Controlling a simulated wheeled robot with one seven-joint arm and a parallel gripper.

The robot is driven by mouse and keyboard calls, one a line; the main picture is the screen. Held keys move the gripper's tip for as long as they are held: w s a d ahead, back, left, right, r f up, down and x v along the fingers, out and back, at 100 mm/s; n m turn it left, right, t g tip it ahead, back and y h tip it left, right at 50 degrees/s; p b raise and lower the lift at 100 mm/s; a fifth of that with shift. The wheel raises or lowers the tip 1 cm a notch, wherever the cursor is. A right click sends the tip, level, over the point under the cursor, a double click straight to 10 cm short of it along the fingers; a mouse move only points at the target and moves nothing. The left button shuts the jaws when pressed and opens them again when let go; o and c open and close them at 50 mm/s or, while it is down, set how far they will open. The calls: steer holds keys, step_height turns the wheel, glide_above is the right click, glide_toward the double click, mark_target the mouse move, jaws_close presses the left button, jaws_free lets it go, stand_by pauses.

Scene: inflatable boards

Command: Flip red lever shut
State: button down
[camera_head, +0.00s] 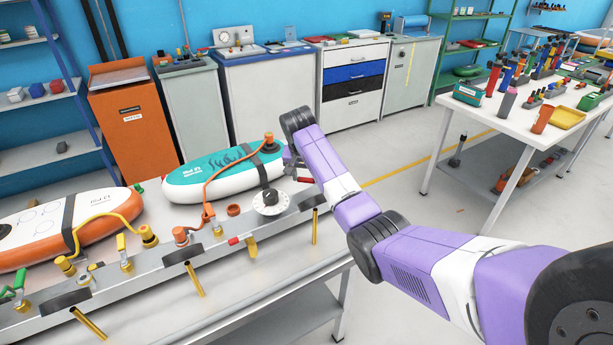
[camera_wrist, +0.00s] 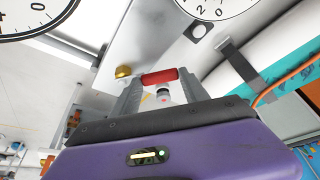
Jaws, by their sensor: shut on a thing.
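In the wrist view, a red lever (camera_wrist: 160,77) lies crosswise between the tips of my gripper (camera_wrist: 161,88), with a brass fitting (camera_wrist: 123,72) at its left end. My gripper is shut on the lever. In the head view, my gripper (camera_head: 291,163) is at the far right end of the metal rail (camera_head: 215,258), and the lever's red end (camera_head: 305,180) shows just beside it. The valve body under it is mostly hidden by my arm. A second red handle (camera_head: 235,241) sits lower on the rail, at a brass valve.
A white round gauge (camera_head: 270,201) stands on the rail close to my gripper. A teal and white inflatable board (camera_head: 225,176) with an orange hose lies behind it. An orange and white board (camera_head: 75,225) lies left. A tool table (camera_head: 540,125) stands right, across open floor.

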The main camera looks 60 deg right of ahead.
steer(key=m, duration=0.1)
steer(key=d+m+g+b, duration=0.1)
steer(key=m, duration=0.1)
steer(key=shift+w+d, duration=0.25)
steer(key=shift+w, duration=0.15)
steer(key=shift+s+d+m+g+b, duration=0.1)
steer(key=shift+d+m+g+b, duration=0.45)
steer(key=shift+m+b, duration=0.8)
steer(key=shift+s+d+m+g+b, duration=0.1)
steer(key=shift+d+m+g+b, duration=0.3)
steer(key=shift+d+m+b, duration=0.9)
steer(key=shift+s+d+m+g+b, duration=0.15)
steer(key=shift+m+g+b, duration=0.5)
steer(key=shift+b, duration=1.25)
steer(key=shift+r+m, duration=0.15)
steer(key=shift+m, duration=0.15)
steer(key=c, duration=0.6)
jaws_free()
steer(key=shift+o, duration=0.2)
